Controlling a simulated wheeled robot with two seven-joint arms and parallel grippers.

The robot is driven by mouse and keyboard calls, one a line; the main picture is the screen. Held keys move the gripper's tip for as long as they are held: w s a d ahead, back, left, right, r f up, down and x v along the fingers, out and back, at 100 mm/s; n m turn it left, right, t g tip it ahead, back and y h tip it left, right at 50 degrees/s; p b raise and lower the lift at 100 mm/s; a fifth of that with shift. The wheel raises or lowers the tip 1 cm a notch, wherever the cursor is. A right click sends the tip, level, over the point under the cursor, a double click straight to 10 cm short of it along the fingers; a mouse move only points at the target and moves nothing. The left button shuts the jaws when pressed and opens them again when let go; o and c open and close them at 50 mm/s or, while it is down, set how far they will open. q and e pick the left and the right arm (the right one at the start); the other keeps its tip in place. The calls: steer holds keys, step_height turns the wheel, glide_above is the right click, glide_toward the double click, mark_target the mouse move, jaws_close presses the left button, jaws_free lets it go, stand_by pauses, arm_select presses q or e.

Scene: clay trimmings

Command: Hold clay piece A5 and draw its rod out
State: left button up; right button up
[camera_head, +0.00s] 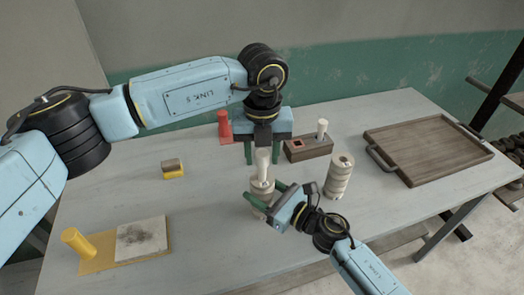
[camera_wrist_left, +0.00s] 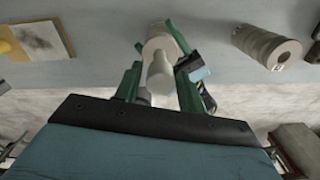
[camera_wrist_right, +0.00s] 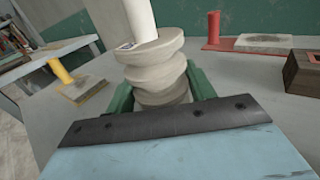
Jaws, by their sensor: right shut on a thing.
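A pale, ridged clay piece (camera_head: 262,188) stands upright on the table with a white rod (camera_head: 263,158) rising from its top. My right gripper (camera_head: 268,203) is shut around the clay piece's side. In the right wrist view the clay piece (camera_wrist_right: 157,75) sits between the green fingers, with a small tag on top that I cannot read. My left gripper (camera_head: 262,155) points down over the rod. In the left wrist view its fingers stand apart on either side of the rod (camera_wrist_left: 160,78), with gaps showing. A second ridged clay piece (camera_head: 339,178) stands to the right, untouched.
A wooden tray (camera_head: 430,150) lies at the right. A wooden block (camera_head: 308,148) with a white peg stands behind the clay pieces. A red peg (camera_head: 223,124) is at the back. A yellow board (camera_head: 97,264) with a grey pad lies front left; a small yellow-brown block (camera_head: 172,169) lies behind it.

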arm_select(q)
steer(key=c, duration=0.8)
steer(key=shift+o, duration=0.2)
steer(key=shift+r, duration=1.2)
steer(key=shift+r, duration=2.3)
arm_select(e)
steer(key=o, duration=1.5)
